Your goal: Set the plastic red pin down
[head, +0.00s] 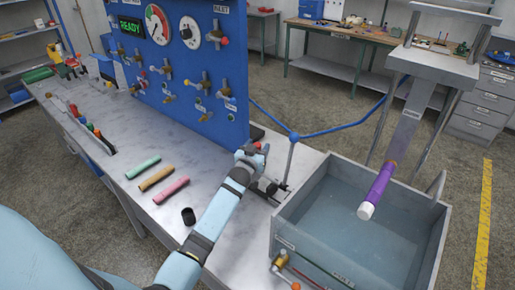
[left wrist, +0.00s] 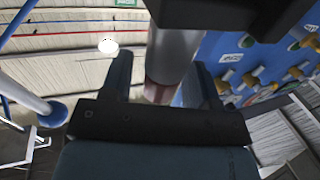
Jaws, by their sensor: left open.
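My left gripper (head: 258,158) is at the lower right corner of the blue panel, above the bench; a small red part shows beside it. In the left wrist view its two fingers (left wrist: 162,88) stand apart. A grey cylinder with a dark red band (left wrist: 158,92) shows between or behind them; I cannot tell whether it touches them or is the red pin. On the bench a pinkish-red cylinder (head: 171,190) lies beside a tan one (head: 156,178) and a green one (head: 142,167). My right gripper is not in view.
The blue panel (head: 200,110) with gauges and valves stands behind. A small black cup (head: 188,216) stands near the bench's front edge.

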